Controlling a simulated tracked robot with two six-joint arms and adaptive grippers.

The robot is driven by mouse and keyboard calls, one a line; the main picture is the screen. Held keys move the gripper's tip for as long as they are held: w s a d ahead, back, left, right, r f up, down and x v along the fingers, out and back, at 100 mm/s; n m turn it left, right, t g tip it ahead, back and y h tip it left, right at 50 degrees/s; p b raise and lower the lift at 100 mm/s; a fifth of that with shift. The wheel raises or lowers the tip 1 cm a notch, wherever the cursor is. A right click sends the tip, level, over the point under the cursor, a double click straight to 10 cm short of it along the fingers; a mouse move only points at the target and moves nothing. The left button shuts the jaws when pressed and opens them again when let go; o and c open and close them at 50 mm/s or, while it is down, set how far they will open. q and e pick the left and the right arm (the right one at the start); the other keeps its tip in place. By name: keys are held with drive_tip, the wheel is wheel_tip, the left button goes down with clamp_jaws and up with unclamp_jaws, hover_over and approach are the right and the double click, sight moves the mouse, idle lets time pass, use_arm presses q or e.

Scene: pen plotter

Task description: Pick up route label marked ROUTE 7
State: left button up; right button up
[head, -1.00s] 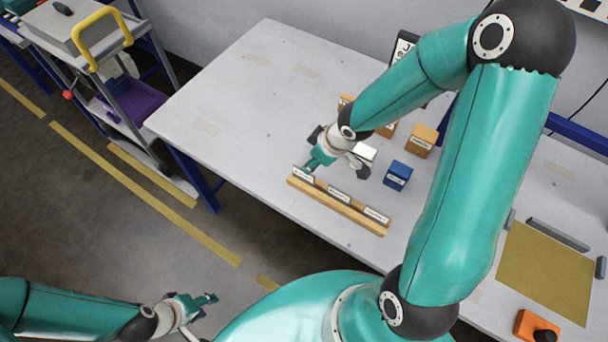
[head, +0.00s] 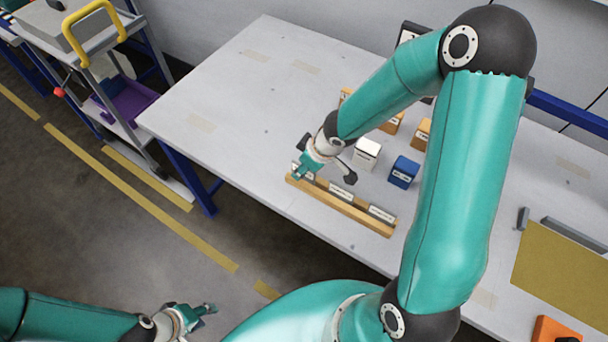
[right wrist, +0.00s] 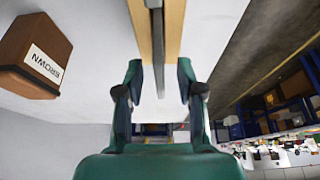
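A long wooden rack (head: 350,208) lies near the table's front edge and holds white labels in a row. The middle label (head: 341,190) and the right label (head: 381,213) show, but their print is too small to read. The label at the left end is mostly hidden by my right gripper (head: 303,172). In the right wrist view that gripper (right wrist: 160,82) is open, its two fingers on either side of the rack's line, with a thin grey strip (right wrist: 156,60) between them and gaps on both sides. My left gripper (head: 203,310) hangs low at the left, away from the table, too small to judge.
Behind the rack stand a white block (head: 367,153), a blue block (head: 404,171) and orange-brown blocks. In the right wrist view a brown block (right wrist: 35,55) reads BROWN. A yellow-brown mat (head: 565,270) lies at right. The table's left part is clear.

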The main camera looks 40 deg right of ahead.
clamp_jaws()
drive_tip(key=shift+r, duration=0.1)
